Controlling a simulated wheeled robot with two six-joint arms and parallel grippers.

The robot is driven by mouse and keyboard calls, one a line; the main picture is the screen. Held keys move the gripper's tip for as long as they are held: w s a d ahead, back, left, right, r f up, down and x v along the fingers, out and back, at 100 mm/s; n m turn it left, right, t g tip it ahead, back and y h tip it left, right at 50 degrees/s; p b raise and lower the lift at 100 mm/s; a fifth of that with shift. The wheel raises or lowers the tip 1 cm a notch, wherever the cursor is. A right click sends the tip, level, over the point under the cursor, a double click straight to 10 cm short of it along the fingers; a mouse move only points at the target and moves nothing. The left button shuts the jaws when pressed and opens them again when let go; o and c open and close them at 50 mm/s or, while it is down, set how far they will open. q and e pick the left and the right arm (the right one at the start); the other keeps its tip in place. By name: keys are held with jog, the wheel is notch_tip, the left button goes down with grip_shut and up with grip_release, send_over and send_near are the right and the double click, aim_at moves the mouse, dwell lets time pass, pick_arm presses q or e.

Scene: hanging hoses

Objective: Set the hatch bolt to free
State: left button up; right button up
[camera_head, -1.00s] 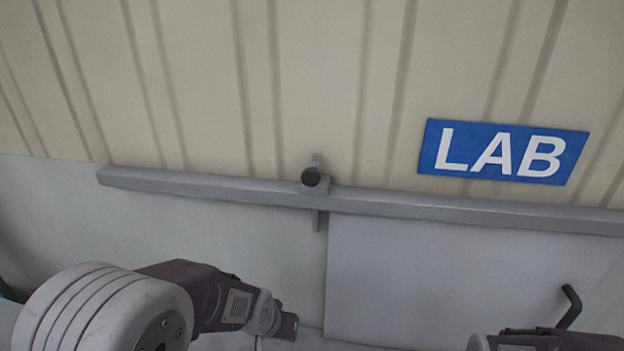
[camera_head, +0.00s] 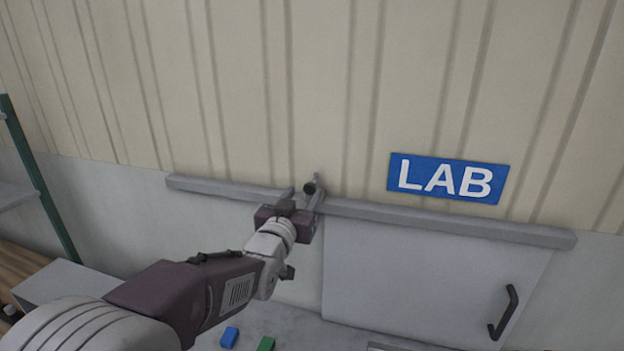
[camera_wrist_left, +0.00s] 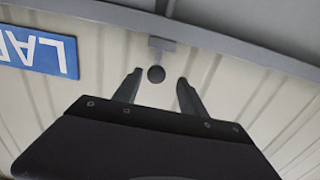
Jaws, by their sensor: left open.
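The hatch bolt has a dark round knob (camera_head: 309,188) on a short grey upright piece at the rail above the hatch. The grey hatch panel (camera_head: 420,270) hangs below the rail. My left gripper (camera_head: 304,195) is open, its fingers pointing at the knob. In the left wrist view the knob (camera_wrist_left: 156,74) shows between the fingertips of the left gripper (camera_wrist_left: 160,80), a little beyond them, and it looks ungripped. The lower part of the bolt is hidden behind the gripper in the head view. My right gripper is out of view.
The grey rail (camera_head: 450,223) runs along the wall. A blue LAB sign (camera_head: 448,179) is at the right above it. A dark handle (camera_head: 504,312) sticks out of the hatch. A blue block (camera_head: 229,337) and a green block (camera_head: 265,344) lie below.

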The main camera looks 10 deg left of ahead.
aim_at(313, 182)
pick_arm(q)
jog(key=w+p, duration=0.2)
jog(key=w, duration=0.1)
jog(key=w+d+r+p, duration=0.1)
jog(key=w, duration=0.1)
jog(key=shift+w+d+p, duration=0.1)
jog(key=shift+p, duration=0.25)
jog(key=shift+w+f+p, duration=0.25)
jog(key=shift+w+p, duration=0.05)
jog(key=shift+w, duration=0.75)
jog(key=shift+w+a+f, duration=0.15)
jog(key=shift+w+a, duration=0.15)
jog(key=shift+s, duration=0.1)
jog(key=shift+s+d, duration=0.1)
jog(key=shift+s, duration=0.05)
jog(key=c, duration=0.4)
grip_shut()
